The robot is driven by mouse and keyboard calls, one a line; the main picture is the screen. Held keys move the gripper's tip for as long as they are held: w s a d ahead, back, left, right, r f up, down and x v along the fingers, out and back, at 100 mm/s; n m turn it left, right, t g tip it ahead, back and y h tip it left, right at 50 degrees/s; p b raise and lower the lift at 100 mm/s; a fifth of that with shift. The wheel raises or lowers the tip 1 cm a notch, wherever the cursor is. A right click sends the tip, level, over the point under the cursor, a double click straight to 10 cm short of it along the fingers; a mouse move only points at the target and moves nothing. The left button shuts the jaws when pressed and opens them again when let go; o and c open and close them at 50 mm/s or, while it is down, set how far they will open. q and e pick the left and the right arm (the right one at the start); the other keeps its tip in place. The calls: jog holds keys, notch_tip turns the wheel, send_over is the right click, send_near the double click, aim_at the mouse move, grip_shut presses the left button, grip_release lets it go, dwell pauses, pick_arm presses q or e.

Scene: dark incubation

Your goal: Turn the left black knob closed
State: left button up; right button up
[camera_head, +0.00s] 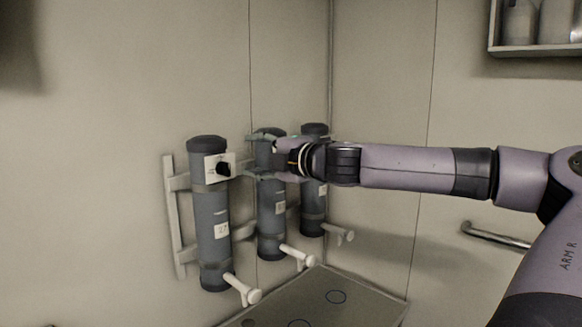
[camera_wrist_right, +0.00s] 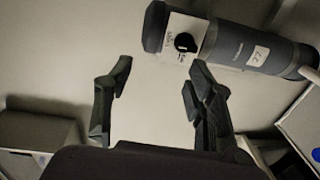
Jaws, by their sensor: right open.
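The left black knob (camera_head: 223,168) sits on a white plate (camera_head: 213,160) near the top of the left grey cylinder (camera_head: 212,230). In the right wrist view, a black knob (camera_wrist_right: 184,42), apparently the same one, shows on its plate just beyond the right-hand finger. My right gripper (camera_head: 252,155) is open and empty, in front of the upper part of the middle cylinder (camera_head: 271,215) and to the right of the knob, apart from it. Its two fingers also show in the wrist view (camera_wrist_right: 158,72). My left gripper is not in view.
A third grey cylinder (camera_head: 313,215) stands at the right of the row, partly behind my arm. White handles (camera_head: 243,290) stick out below the cylinders. A white rack (camera_head: 176,225) holds them to the wall. A flat panel (camera_head: 360,295) with blue rings lies below.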

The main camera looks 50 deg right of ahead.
jog(key=s+a+b, duration=0.1)
jog(key=s, duration=0.9)
dwell(0.6)
jog(key=shift+w+f, duration=0.1)
dwell(0.5)
